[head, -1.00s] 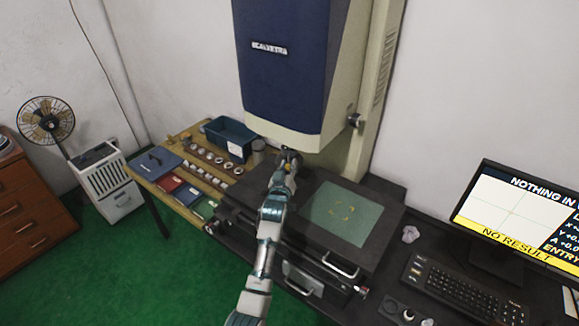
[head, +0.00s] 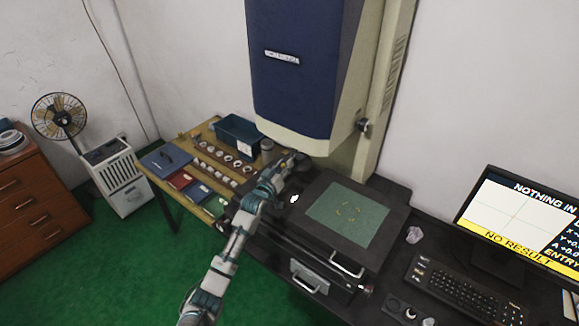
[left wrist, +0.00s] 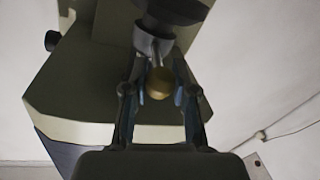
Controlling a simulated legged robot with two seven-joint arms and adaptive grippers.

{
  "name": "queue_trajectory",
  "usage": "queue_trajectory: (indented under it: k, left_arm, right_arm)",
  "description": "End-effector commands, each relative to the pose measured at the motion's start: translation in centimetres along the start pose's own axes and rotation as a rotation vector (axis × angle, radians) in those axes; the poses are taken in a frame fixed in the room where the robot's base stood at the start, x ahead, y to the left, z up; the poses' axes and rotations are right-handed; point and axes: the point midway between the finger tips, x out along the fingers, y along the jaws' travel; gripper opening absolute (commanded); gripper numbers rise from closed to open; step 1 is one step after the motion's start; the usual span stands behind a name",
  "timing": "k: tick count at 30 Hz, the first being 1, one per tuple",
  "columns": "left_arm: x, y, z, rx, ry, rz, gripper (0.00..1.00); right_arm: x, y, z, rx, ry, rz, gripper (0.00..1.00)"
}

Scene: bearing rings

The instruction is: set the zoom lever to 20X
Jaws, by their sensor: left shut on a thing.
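The measuring machine's blue and cream head (head: 305,70) stands over a dark stage with a green-tinted glass plate (head: 347,211). In the left wrist view, the zoom lever is a thin stem with a brass-coloured knob (left wrist: 160,83), below a dark round lens housing (left wrist: 170,12). My left gripper (left wrist: 158,92) has its fingers on both sides of the knob and is shut on it. In the head view, my left gripper (head: 285,165) is under the front left of the machine head and hides the lever. No zoom marking is readable. My right gripper is not in view.
A side table (head: 160,178) holds a dark blue bin (head: 237,134), rings in rows and coloured booklets. A monitor (head: 520,225) reading "NO RESULT" and a keyboard (head: 455,290) are at right. A fan, a white cabinet and a wooden drawer unit stand at left.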

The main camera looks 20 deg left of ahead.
Motion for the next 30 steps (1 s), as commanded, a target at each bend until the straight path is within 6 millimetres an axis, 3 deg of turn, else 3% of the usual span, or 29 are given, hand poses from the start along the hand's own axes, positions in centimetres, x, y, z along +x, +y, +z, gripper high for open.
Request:
queue_trajectory:
  k: [18, 19, 21, 30]
  left_arm:
    - [0.09, -0.59, -0.49, 0.002, 0.007, -0.002, 0.00]
    - [0.09, -0.60, -0.49, 0.002, 0.007, -0.002, 0.34]
    - [0.08, -0.58, -0.46, 0.001, 0.006, -0.002, 0.51]
    - [0.00, -0.47, -0.34, 0.000, 0.004, 0.000, 0.53]
  right_arm:
    - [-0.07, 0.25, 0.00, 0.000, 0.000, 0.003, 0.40]
    - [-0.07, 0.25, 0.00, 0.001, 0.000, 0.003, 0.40]
    - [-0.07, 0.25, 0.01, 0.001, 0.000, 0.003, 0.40]
    - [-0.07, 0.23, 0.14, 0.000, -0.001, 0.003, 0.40]
